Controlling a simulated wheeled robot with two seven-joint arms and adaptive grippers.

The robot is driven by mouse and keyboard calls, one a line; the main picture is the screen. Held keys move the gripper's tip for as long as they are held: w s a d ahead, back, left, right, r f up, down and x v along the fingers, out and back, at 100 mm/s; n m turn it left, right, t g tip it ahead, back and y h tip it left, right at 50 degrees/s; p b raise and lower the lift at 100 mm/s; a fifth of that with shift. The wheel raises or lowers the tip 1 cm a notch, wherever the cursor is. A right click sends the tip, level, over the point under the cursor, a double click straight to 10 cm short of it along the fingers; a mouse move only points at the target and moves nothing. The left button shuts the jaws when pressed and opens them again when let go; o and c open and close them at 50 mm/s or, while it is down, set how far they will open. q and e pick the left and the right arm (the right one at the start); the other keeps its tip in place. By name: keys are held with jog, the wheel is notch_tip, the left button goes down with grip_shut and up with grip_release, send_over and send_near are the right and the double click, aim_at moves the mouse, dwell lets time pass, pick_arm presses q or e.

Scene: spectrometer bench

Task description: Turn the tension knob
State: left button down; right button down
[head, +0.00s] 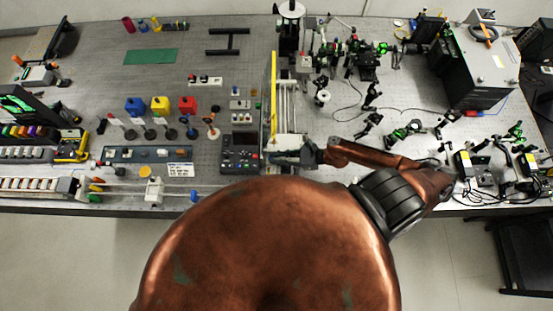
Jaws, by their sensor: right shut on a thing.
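My right gripper (273,157) is at the front end of a tall rig with a yellow upright bar (273,95) and pale rails (287,105). The right arm reaches in from the right, low over the front part of the bench. The gripper is shut at the rig's pale base block (290,139), where the tension knob appears to be. The fingers cover the knob, so its shape and angle cannot be made out. My left gripper is not in view.
A dark control box (240,153) stands just left of the gripper. Blue, yellow and red blocks (160,105) and several small posts stand further left. Optical mounts (370,124) and cables fill the bench to the right, with a large grey instrument (482,62) at the back right.

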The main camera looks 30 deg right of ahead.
jog(key=shift+w+d+n+g+y+b, duration=0.1)
jog(key=shift+w+n+g+y+b, duration=0.1)
jog(key=shift+n+g+y+b, duration=0.3)
jog(key=shift+n, duration=0.4)
jog(key=c, duration=2.2)
grip_release()
jog(key=shift+o, duration=0.2)
jog(key=v, duration=1.2)
jog(key=shift+w+d, duration=0.15)
jog(key=shift+w, duration=0.05)
